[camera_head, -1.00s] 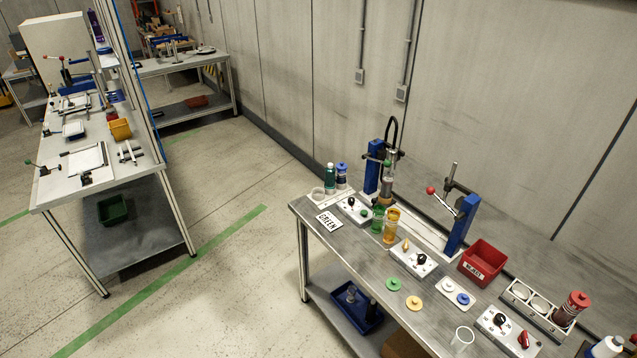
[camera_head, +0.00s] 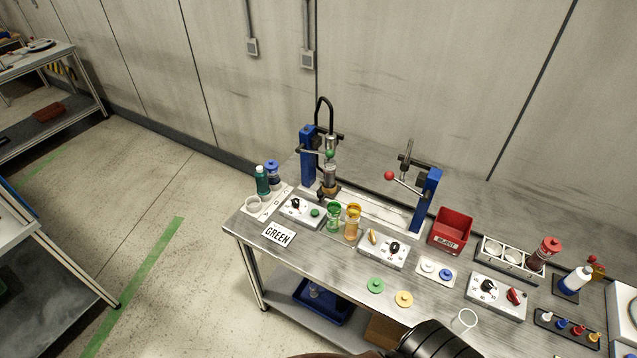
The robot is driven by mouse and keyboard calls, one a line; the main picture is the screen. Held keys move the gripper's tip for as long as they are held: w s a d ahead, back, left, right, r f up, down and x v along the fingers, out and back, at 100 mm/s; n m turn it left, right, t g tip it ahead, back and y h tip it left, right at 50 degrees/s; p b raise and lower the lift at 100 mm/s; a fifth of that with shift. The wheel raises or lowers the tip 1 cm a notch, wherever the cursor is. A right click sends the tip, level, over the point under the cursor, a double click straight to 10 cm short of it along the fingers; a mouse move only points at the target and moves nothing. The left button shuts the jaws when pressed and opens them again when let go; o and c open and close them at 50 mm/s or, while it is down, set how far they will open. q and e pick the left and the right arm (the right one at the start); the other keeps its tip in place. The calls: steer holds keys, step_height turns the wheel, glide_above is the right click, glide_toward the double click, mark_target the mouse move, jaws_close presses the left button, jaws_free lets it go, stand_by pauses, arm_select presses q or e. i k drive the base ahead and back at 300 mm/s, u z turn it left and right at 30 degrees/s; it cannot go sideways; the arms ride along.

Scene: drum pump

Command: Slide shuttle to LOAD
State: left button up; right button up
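The pump station stands on the workbench, with a blue post (camera_head: 308,157) at its left and a second blue post (camera_head: 426,198) with a red-knobbed lever (camera_head: 390,176) at its right. A pale track (camera_head: 375,210) runs between the posts. A small brownish block (camera_head: 328,192) sits at the track's left end under the pump head (camera_head: 330,170); it may be the shuttle, but I cannot tell for sure. No LOAD marking is readable. A dark part of my arm shows at the bottom edge. Neither of my grippers is in view.
Green (camera_head: 334,217) and amber (camera_head: 352,222) cups stand before the track. Control boxes, a GREEN card (camera_head: 279,234), discs, a clear ring (camera_head: 467,319) and a red REJECT bin (camera_head: 451,230) crowd the bench.

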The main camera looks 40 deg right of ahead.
mark_target(326, 190)
steer(key=z, duration=0.6)
steer(key=i, duration=0.8)
steer(key=z, duration=0.85)
